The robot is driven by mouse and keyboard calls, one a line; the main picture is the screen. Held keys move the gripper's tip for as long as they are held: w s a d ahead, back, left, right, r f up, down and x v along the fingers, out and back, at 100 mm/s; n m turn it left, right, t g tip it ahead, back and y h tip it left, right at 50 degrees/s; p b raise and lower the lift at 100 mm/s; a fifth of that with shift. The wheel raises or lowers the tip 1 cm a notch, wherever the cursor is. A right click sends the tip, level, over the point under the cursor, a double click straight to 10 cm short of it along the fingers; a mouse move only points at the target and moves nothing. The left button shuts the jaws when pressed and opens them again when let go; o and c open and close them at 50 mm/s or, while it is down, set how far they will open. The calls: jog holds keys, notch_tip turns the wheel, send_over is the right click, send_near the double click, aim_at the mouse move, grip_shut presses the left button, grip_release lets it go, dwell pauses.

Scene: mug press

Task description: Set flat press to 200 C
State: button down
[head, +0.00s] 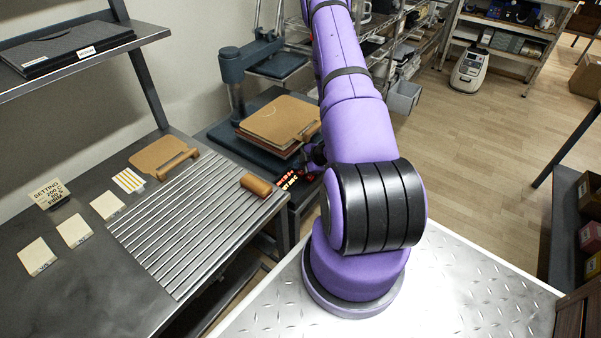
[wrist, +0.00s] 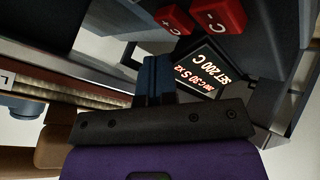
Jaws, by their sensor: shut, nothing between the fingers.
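The flat press (head: 236,100) stands left of my arm in the head view, with a dark column and tan boards on its bed. Its display (head: 290,180) glows at its front. In the wrist view the display (wrist: 203,70) reads upside down "SET 200 C", with a second line including "30 S". Two red buttons, "C +" (wrist: 176,20) and "C -" (wrist: 225,16), sit beside it. My gripper (wrist: 157,63) is shut and empty, its tips short of the "C +" button; I cannot tell the gap. In the head view my arm mostly hides my gripper (head: 315,155).
A card (head: 48,194) on the left bench gives a setting of 200 C. Pale tiles (head: 75,231), a slatted rack (head: 180,225) and a wooden roller (head: 256,184) lie on that bench. Shelving stands behind; open floor (head: 480,130) lies to the right.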

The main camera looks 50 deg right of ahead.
aim_at(301, 173)
jog(key=shift+d+r, duration=0.1)
jog(key=shift+r, duration=2.35)
